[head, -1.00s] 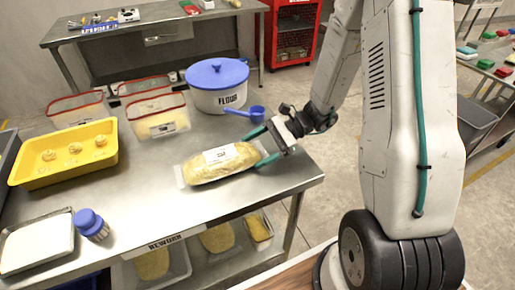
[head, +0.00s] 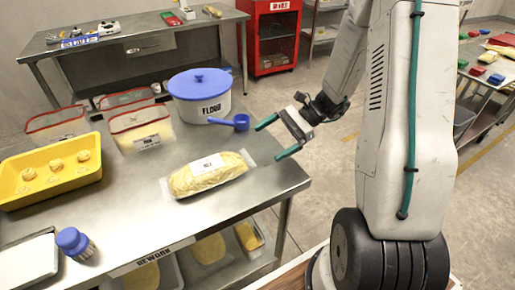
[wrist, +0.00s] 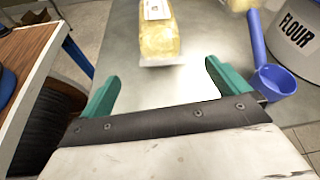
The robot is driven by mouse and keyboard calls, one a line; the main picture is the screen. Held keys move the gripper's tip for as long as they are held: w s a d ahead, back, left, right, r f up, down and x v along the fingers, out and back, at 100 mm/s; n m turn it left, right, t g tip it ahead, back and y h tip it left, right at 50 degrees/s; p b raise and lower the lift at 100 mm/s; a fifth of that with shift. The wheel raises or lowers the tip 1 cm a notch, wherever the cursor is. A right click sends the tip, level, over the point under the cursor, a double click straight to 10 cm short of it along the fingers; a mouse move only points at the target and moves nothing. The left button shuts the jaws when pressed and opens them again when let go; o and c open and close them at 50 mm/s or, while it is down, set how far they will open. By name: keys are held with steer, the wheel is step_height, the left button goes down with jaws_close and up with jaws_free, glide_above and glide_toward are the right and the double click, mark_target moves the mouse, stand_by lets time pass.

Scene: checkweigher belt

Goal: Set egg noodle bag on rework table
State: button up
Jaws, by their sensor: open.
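The egg noodle bag (head: 208,174), a clear pack of yellow noodles with a white label, lies flat on the steel rework table (head: 150,218) near its right end. The table's front edge carries a "REWORK" label. My gripper (head: 272,138) is open and empty, to the right of the bag and apart from it, by the table's right edge. In the wrist view the bag (wrist: 160,38) lies ahead of the spread green fingers (wrist: 160,88), with bare steel between.
A white flour tub (head: 200,103) with a blue lid and a blue scoop (head: 241,122) stand behind the bag. Bare steel lies in front of the bag.

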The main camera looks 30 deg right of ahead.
steer(key=shift+v, duration=0.8)
steer(key=s+a+r+n+h, duration=0.3)
steer(key=s+r+n+h, duration=0.3)
steer(key=s+r+n, duration=0.2)
steer(key=s+a+r+n+h, duration=0.4)
steer(key=s+r+n+h, duration=0.3)
steer(key=s+r, duration=0.3)
steer(key=shift+s+a+n+h, duration=0.35)
steer(key=shift+s+n, duration=0.55)
steer(key=shift+s, duration=0.65)
